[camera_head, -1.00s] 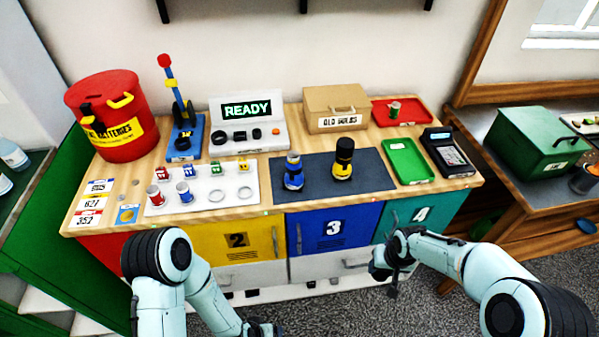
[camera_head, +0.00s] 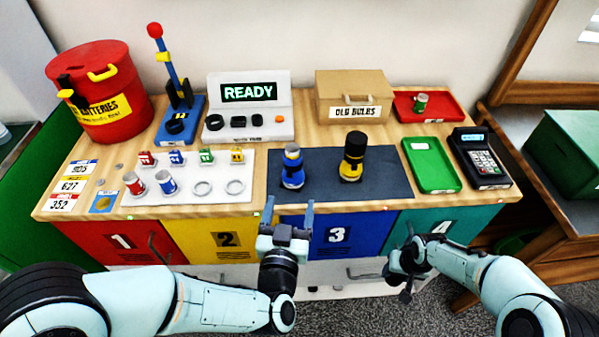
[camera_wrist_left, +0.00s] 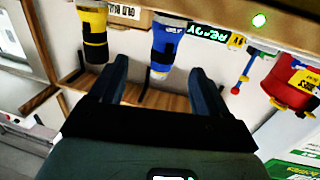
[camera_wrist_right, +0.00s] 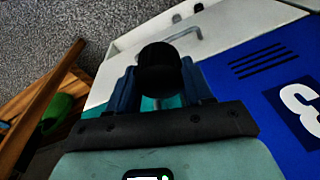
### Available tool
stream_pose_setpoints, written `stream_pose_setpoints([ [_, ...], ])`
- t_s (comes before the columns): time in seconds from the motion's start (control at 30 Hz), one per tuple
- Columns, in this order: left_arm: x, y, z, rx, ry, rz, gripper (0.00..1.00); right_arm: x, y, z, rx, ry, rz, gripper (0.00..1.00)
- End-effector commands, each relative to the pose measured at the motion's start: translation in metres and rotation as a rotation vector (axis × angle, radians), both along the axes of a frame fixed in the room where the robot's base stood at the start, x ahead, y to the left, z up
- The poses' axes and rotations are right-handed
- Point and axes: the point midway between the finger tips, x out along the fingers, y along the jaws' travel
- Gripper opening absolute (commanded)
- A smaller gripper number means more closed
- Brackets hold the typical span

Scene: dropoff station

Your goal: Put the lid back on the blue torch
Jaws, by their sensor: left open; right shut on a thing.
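The blue torch (camera_head: 292,172) stands upright on the dark mat (camera_head: 320,190), left of a yellow and black torch (camera_head: 352,160). My left gripper (camera_head: 286,210) is open and empty in front of the counter edge, just short of the blue torch. In the left wrist view the blue torch (camera_wrist_left: 166,42) shows beyond and between the open fingers. My right gripper (camera_head: 396,275) is low in front of the teal door. In the right wrist view it is shut on a round black lid (camera_wrist_right: 160,68). The fingers partly hide the lid's sides.
A white tray (camera_head: 215,190) with several small batteries lies left of the mat. A green tray (camera_head: 432,165) and a card terminal (camera_head: 480,158) are to its right. The READY display (camera_head: 249,105) and a cardboard box (camera_head: 354,96) stand behind. The mat's front is clear.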

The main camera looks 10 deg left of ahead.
Motion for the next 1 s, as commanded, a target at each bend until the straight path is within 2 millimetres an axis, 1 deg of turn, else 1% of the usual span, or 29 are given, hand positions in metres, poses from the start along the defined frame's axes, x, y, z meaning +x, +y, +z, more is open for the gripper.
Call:
stream_pose_setpoints([
  [0.1, -0.003, 0.001, 0.008, -0.001, -0.025, 0.009, 0.77, 0.000, 0.000, -0.002, 0.000, 0.000, 0.000, 0.23],
  [0.4, -0.003, 0.001, 0.009, 0.000, -0.025, 0.010, 0.77, 0.000, 0.000, -0.001, 0.000, 0.000, 0.000, 0.23],
  [0.47, -0.001, 0.001, 0.009, 0.001, -0.024, 0.011, 0.77, 0.000, 0.000, 0.002, 0.000, -0.001, 0.000, 0.23],
  [0.53, 0.002, 0.002, 0.011, 0.001, -0.024, 0.012, 0.77, 0.001, 0.000, 0.009, 0.000, -0.003, 0.000, 0.23],
  [0.77, 0.021, 0.004, 0.013, 0.004, -0.022, 0.011, 0.77, 0.006, 0.000, 0.047, 0.000, -0.014, 0.000, 0.23],
  [0.9, 0.047, 0.008, 0.008, 0.000, -0.026, 0.013, 0.77, 0.006, 0.000, 0.045, 0.000, -0.013, 0.000, 0.23],
  [1.0, 0.059, 0.009, 0.008, 0.000, -0.025, 0.011, 0.77, 0.006, 0.000, 0.046, 0.000, -0.013, 0.000, 0.23],
])
